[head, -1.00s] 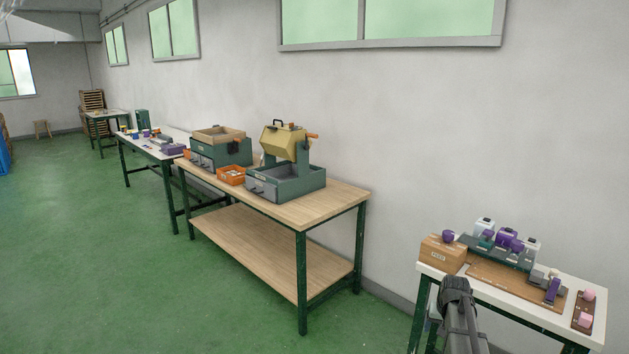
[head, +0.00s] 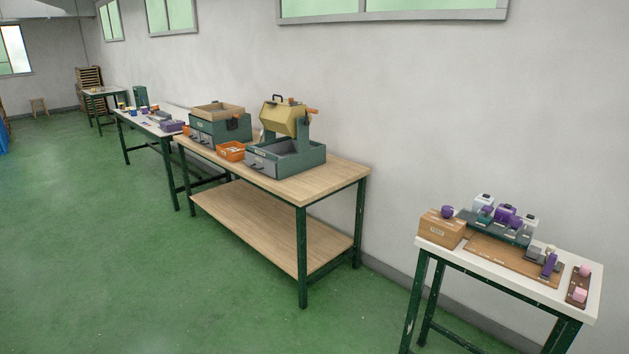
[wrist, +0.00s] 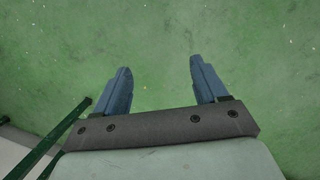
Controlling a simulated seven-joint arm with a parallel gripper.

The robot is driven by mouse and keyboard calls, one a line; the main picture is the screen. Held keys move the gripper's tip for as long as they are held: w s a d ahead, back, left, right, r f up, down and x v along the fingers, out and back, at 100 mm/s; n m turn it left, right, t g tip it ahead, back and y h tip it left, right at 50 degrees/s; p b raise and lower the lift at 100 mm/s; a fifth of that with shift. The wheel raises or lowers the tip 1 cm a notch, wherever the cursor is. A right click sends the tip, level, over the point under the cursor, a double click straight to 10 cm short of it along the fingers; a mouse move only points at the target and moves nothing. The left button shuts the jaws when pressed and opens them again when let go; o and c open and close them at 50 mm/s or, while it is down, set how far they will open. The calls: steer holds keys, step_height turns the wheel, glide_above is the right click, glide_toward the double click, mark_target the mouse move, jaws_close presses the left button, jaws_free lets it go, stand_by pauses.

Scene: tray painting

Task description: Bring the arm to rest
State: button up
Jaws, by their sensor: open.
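My gripper (wrist: 158,82) shows in the wrist view with its two blue fingers spread apart. It is open and nothing is between the fingers. Below it is bare green floor (wrist: 160,35). A dark green table leg (wrist: 55,137) and a pale surface show at the lower left of the wrist view. My arm and gripper do not show in the head view now.
A wooden workbench (head: 325,185) with green machines stands mid-view along the wall. Open green floor (head: 110,250) lies at the left.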

steer(key=s+a+f+g, duration=0.1)
steer(key=s+a+f, duration=0.1)
steer(key=s, duration=0.5)
steer(key=s+a+f+n+g, duration=0.1)
steer(key=s+a+f, duration=0.1)
steer(key=s, duration=0.5)
steer(key=s+a+f+n+g, duration=0.1)
steer(key=s+a+f+g, duration=0.1)
steer(key=s, duration=0.5)
step_height(320, 180, down, 3)
steer(key=shift+a+r, duration=0.15)
steer(key=shift+a, duration=0.35)
steer(key=shift+s, duration=0.1)
